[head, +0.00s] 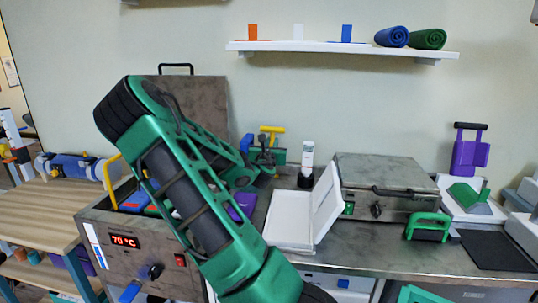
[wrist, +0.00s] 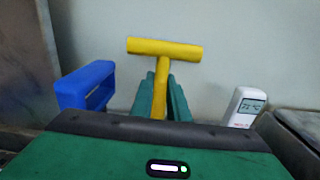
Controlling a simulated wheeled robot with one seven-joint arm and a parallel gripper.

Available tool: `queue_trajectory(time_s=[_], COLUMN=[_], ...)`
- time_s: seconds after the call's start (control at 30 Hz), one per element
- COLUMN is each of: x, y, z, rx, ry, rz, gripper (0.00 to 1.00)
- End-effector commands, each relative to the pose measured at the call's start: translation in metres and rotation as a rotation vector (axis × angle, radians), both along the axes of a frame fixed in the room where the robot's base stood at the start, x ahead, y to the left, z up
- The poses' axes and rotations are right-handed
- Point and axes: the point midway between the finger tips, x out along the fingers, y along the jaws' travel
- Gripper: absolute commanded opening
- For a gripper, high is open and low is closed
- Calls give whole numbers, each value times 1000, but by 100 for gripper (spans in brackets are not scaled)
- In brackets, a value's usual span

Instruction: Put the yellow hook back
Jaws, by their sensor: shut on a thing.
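The yellow hook (head: 272,130) has a T-shaped handle and shows near the wall, behind the left unit. In the wrist view the yellow hook (wrist: 164,50) stands upright, its crossbar on top and its stem between the green fingers. My gripper (wrist: 163,98) is shut on that stem. In the head view my gripper (head: 266,156) is partly hidden by my arm.
The heating unit (head: 134,258), reading 70 °C with its lid (head: 190,95) up, holds coloured packs and a yellow handle. A white thermometer (head: 307,160) stands right of my gripper. An open white case (head: 292,232) and a closed grey unit (head: 385,180) stand further right.

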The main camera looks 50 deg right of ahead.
Motion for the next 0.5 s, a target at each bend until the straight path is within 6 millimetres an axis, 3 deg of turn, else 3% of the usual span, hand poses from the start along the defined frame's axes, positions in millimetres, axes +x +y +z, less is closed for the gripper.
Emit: queue_trajectory(time_s=[0.5], x=[0], y=[-1], z=[-39], rx=[0], ry=[2], rz=[1], gripper=[0])
